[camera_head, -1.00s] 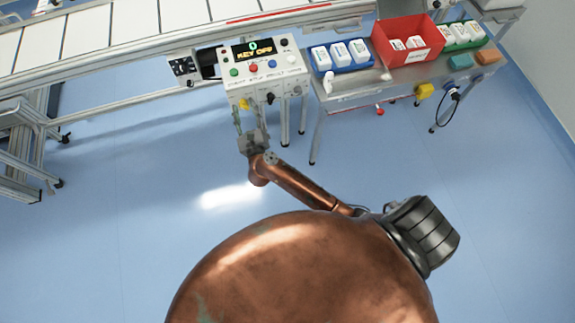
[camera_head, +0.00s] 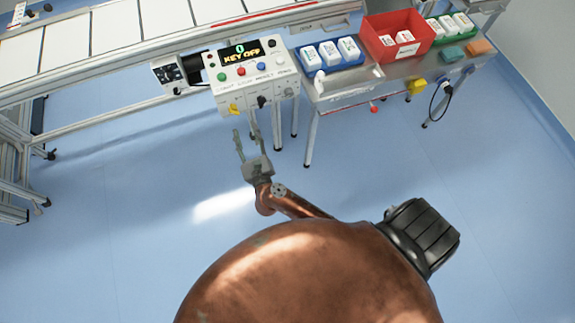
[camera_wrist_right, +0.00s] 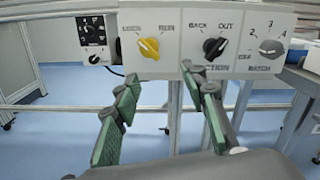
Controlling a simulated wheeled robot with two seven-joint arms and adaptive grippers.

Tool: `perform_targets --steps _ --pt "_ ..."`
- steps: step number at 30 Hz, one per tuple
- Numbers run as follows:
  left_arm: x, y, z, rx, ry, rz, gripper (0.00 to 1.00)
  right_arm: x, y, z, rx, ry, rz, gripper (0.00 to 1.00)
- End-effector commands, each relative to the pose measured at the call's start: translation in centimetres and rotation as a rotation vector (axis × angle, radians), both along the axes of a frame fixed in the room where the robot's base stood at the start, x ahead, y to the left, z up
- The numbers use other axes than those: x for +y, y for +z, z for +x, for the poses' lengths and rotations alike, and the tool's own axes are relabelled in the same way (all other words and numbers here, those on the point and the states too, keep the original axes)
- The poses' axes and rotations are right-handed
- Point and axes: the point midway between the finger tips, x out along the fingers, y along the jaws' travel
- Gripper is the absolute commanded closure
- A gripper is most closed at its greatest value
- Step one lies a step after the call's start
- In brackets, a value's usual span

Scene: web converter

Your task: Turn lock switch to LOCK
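The yellow lock switch (camera_head: 234,110) is on the lower front of the white control panel (camera_head: 255,76). In the right wrist view the yellow switch (camera_wrist_right: 148,47) sits slantwise, one end up-left and the other down-right. My right gripper (camera_head: 246,133) is open and empty, below and in front of the panel, apart from the switch. In the wrist view its green-padded fingers (camera_wrist_right: 160,78) are spread below the yellow switch and a black knob. My left gripper is not in view.
The panel display (camera_head: 242,53) reads KEY OFF. A black knob (camera_wrist_right: 214,47) is right of the switch, with another dial (camera_wrist_right: 271,47) further right. A small black-knobbed box (camera_wrist_right: 92,40) hangs left. A table with bins (camera_head: 350,90) stands right; the floor is free.

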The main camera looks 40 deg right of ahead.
Motion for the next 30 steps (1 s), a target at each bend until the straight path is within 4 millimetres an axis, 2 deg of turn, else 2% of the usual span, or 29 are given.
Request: perform_targets --steps 12,30 --pt "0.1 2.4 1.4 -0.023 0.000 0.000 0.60 -2.6 -7.4 -1.2 0.149 0.058 -0.587 0.60" --pt "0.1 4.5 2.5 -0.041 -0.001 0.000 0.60 -4.0 -17.6 -5.6 0.344 0.250 -1.162 0.60"
